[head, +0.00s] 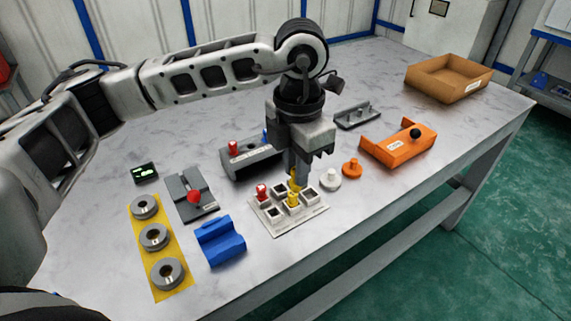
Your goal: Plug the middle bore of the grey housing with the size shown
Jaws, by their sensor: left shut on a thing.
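The grey housing (240,172) lies behind the plug tray. A red plug (233,147) stands at its left end and some blue shows at its right, partly behind my gripper. I cannot make out its middle bore. A small dark display (145,172) with green marks stands at the left; its reading is too small to tell. The white plug tray (285,226) has several square sockets, with a red plug (262,192) and a yellow plug (293,199) in it. My left gripper (296,180) points down over the tray, shut on a yellow plug (294,181). My right gripper is not in view.
A yellow mat (161,254) with three grey rings and a blue block (220,241) lie at front left. A grey fixture with a red knob (193,197) is behind them. White (330,180) and orange (351,168) knobbed parts, an orange housing (392,151) and a cardboard box (447,85) stand right.

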